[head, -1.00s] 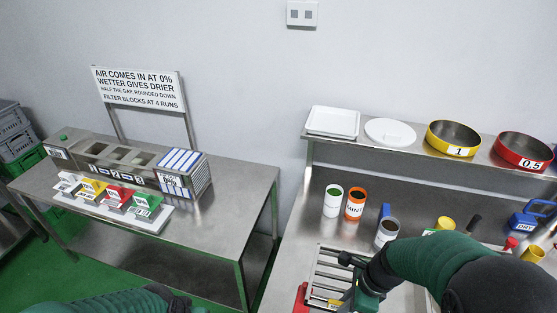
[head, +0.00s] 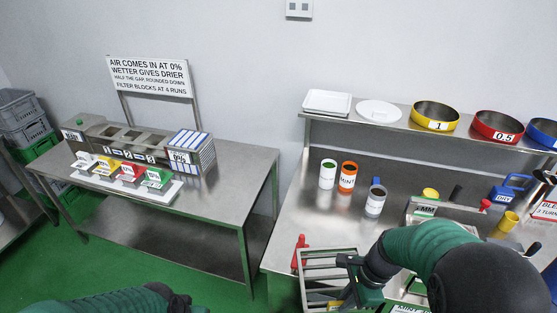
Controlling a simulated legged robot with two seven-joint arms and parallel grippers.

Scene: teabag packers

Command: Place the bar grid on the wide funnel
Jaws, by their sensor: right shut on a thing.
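The bar grid (head: 318,263) is a pale metal frame with several parallel bars, low in the middle of the head view. My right gripper (head: 343,291) is shut on its right side and holds it over the front left part of the right-hand table. Part of the grid is hidden by the gripper and cut by the lower edge. My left gripper (head: 180,301) shows only partly at the bottom edge, away from the grid, and its fingers are not clear. I cannot make out a wide funnel in this view.
A red tool (head: 299,252) lies just left of the grid. White (head: 328,174), orange (head: 348,176) and grey (head: 375,203) cups stand behind it. The left table (head: 230,165) carries a grey machine (head: 130,139) and coloured tags. A floor gap separates the tables.

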